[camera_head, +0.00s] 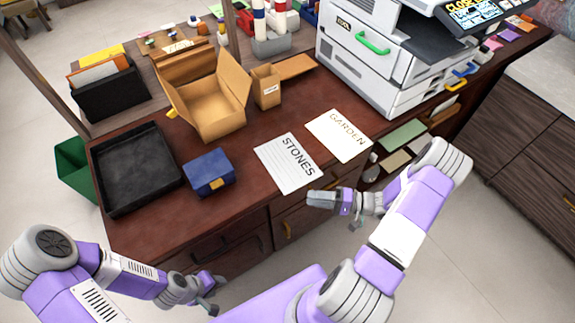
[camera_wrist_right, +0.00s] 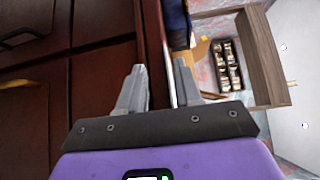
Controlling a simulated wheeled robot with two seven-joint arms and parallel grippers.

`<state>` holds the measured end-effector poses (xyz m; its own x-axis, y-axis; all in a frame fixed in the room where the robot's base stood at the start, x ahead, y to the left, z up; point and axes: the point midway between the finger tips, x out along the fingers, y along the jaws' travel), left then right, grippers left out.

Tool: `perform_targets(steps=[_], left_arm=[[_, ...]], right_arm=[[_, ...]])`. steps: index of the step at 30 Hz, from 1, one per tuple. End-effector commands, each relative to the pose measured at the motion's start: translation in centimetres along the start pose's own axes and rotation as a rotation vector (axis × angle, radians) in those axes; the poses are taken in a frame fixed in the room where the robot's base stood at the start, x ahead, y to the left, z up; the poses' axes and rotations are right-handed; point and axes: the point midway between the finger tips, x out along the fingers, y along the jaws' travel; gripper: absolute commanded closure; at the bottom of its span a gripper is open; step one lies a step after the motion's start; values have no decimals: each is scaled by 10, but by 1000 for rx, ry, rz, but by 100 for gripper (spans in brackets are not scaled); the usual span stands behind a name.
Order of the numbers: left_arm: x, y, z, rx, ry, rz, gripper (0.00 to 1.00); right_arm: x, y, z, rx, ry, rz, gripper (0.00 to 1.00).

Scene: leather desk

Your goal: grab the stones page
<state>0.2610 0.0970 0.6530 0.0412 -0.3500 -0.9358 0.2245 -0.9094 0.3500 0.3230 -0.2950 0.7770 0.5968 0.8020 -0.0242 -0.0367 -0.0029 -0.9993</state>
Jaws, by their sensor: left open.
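The STONES page (camera_head: 287,165) is a white sheet with black lettering and lines. It lies flat near the front edge of the desk (camera_head: 235,228). My right gripper (camera_head: 312,198) is at the desk's front edge, close to the page's near right corner. In the right wrist view its two fingers (camera_wrist_right: 161,85) stand apart. A thin white edge (camera_wrist_right: 168,75), likely the page seen edge-on, runs between them; I cannot tell whether they touch it. My left gripper (camera_head: 214,297) is open, low in front of the desk and away from the page.
The GARDEN page (camera_head: 340,135) lies to the right of the STONES page. A blue box (camera_head: 208,172), a black tray (camera_head: 135,165) and an open cardboard box (camera_head: 210,100) stand to the left. A grey printer (camera_head: 365,65) stands at the back right.

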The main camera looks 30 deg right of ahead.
Motion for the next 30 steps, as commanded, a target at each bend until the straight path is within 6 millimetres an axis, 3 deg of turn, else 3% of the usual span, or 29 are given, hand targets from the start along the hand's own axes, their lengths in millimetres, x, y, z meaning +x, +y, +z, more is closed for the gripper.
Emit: perform_targets(steps=[5,18,27,30], left_arm=[[3,-1,0,0,0,0,57],[10,-4,-1,0,0,0,57],[10,-4,-1,0,0,0,57],[10,-4,-1,0,0,0,57]], right_arm=[[7,-4,-7,-32,34,-29,66],[65,-7,-7,-27,29,-27,66],[70,-7,-7,-27,31,-25,66],[70,-7,-7,-27,31,-25,81]])
